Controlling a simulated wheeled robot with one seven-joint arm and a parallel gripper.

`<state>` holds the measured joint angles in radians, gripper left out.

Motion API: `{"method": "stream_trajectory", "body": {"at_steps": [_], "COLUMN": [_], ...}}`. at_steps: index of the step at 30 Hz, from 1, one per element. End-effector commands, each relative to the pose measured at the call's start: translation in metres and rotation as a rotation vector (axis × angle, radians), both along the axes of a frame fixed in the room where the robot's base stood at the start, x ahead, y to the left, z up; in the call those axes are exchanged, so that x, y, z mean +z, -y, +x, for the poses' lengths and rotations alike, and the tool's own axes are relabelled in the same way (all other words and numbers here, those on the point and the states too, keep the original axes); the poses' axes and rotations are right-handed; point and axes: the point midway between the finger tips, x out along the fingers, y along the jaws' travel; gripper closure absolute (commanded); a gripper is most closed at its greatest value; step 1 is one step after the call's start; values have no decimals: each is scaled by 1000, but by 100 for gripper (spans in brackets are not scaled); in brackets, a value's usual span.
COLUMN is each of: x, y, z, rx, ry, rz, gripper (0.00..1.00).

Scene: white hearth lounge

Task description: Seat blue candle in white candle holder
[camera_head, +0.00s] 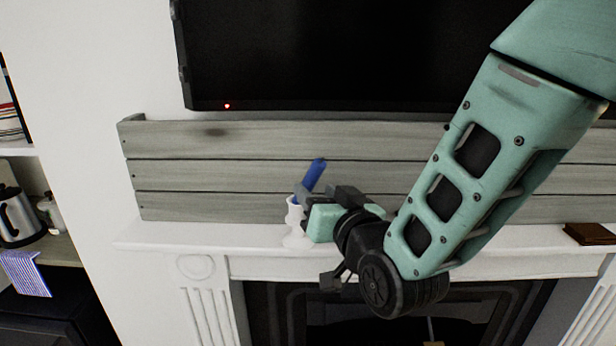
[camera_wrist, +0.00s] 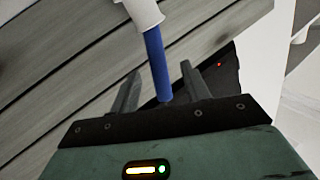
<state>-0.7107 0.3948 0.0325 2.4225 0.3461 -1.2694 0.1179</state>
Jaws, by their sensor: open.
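The blue candle (camera_head: 314,174) leans to the right above the white candle holder (camera_head: 295,215), which stands upright on the mantel. In the wrist view the candle (camera_wrist: 156,62) runs out from the rim of the holder (camera_wrist: 143,12), so its lower end meets the holder's mouth. How deep it sits is not clear. My gripper (camera_head: 314,194) is at the right of the holder's top and partly covers the candle's lower part. In the wrist view my gripper (camera_wrist: 157,75) is open, with a finger on each side of the candle and gaps visible.
The white mantel shelf (camera_head: 480,238) runs below grey wooden boards (camera_head: 230,177), close behind the holder. A black television (camera_head: 320,50) hangs above. A brown box (camera_head: 590,233) lies at the far right of the mantel. The mantel left of the holder is clear.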

Motion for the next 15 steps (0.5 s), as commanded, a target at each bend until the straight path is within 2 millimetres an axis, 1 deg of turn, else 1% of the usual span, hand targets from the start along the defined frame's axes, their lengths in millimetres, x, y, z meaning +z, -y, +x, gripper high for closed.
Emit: {"method": "stream_trajectory", "body": {"at_steps": [6,9,12,15], "x": [6,5,3,2], "y": [-8,-13,-16,-17], "z": [25,37,45,48], "rx": [-1,-1,-2,-1], "ry": [-2,-2,-1,0], "rz": [-2,-2,-1,0], "gripper": [53,53,53,53]}}
